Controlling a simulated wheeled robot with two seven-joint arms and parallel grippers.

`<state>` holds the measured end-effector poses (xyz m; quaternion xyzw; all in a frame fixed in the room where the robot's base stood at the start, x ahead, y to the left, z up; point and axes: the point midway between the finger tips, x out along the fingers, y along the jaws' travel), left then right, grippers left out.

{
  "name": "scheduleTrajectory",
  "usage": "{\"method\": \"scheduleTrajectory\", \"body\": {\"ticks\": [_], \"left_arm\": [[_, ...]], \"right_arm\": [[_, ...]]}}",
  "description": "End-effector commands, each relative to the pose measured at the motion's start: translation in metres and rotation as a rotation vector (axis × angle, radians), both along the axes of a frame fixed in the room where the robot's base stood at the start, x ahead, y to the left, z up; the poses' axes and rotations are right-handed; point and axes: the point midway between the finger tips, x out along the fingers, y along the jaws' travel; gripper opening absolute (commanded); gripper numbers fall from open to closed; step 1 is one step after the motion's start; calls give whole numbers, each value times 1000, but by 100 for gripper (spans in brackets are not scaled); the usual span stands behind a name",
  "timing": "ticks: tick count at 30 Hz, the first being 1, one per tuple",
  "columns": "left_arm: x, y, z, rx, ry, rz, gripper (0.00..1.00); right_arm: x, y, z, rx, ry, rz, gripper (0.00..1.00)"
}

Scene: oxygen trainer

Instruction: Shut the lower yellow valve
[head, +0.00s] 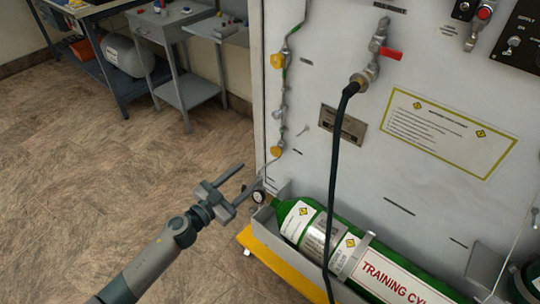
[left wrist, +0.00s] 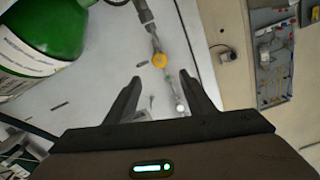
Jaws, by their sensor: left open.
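The lower yellow valve (head: 277,151) is a small round yellow knob on the pipe at the left edge of the pale panel. The upper yellow valve (head: 277,60) sits higher on the same pipe run. My left gripper (head: 251,175) is open and empty, to the lower left of the lower valve and apart from it. In the left wrist view a yellow knob (left wrist: 160,60), which looks like the lower valve, shows just beyond and between the open fingertips (left wrist: 160,78). My right gripper is not in view.
A green training cylinder (head: 297,222) lies in a tray below the valve, with a gauge (head: 259,196) at its left end. A black hose (head: 333,190) hangs from a fitting with a red lever (head: 391,54). The floor at left is clear up to the grey carts.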

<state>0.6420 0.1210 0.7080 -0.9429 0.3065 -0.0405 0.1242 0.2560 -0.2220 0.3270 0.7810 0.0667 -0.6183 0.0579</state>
Motion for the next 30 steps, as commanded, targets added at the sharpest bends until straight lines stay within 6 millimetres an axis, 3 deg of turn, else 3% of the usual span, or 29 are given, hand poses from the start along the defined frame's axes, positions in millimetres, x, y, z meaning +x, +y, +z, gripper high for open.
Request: {"method": "scheduleTrajectory", "body": {"ticks": [11,18,30], "left_arm": [[57,-41,0,-2,-1,1,49],[84,-61,-1,-2,0,1,49],[95,-69,0,-1,1,0,49]], "right_arm": [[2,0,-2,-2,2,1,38],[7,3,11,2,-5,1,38],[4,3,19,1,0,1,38]]}}
